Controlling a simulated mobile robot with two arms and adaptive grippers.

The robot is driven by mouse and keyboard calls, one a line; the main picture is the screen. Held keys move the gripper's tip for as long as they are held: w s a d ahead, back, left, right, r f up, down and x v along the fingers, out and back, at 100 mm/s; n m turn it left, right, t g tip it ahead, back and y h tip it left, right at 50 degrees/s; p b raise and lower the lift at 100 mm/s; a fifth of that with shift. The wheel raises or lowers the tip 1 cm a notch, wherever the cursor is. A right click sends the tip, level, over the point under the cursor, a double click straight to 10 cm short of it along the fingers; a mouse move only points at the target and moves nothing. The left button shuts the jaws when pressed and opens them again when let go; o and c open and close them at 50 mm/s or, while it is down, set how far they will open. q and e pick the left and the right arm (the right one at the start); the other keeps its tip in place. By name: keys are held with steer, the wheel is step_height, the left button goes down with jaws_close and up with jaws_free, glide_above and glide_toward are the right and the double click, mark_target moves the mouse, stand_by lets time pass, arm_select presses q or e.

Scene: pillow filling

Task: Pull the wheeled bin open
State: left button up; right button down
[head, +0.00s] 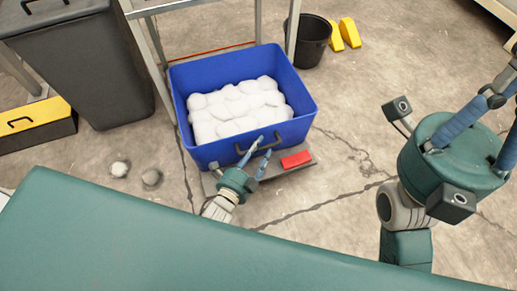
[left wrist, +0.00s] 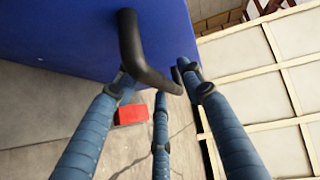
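The wheeled bin (head: 245,139) is blue, open at the top and filled with white lumps (head: 236,108). It stands on a grey base with a red pedal (head: 296,159). A dark bar handle (head: 258,151) is on its front wall. My left gripper (head: 257,147) is at this handle. In the left wrist view, the dark handle (left wrist: 143,58) runs between its spread blue fingers (left wrist: 160,85), which do not look closed on it. Contact is unclear. My right gripper (head: 490,120) is off to the right, empty as far as visible, its fingertips cut off by the frame.
A green surface (head: 150,235) fills the near side. A metal frame (head: 292,28) stands behind the bin. A dark bin (head: 85,70) is at left, a black bucket (head: 312,42) and yellow wedges (head: 344,33) behind. Floor right of the bin is clear.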

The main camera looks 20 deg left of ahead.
arm_select(q)
steer(key=v, duration=0.7)
steer(key=shift+s, duration=0.25)
stand_by(0.3)
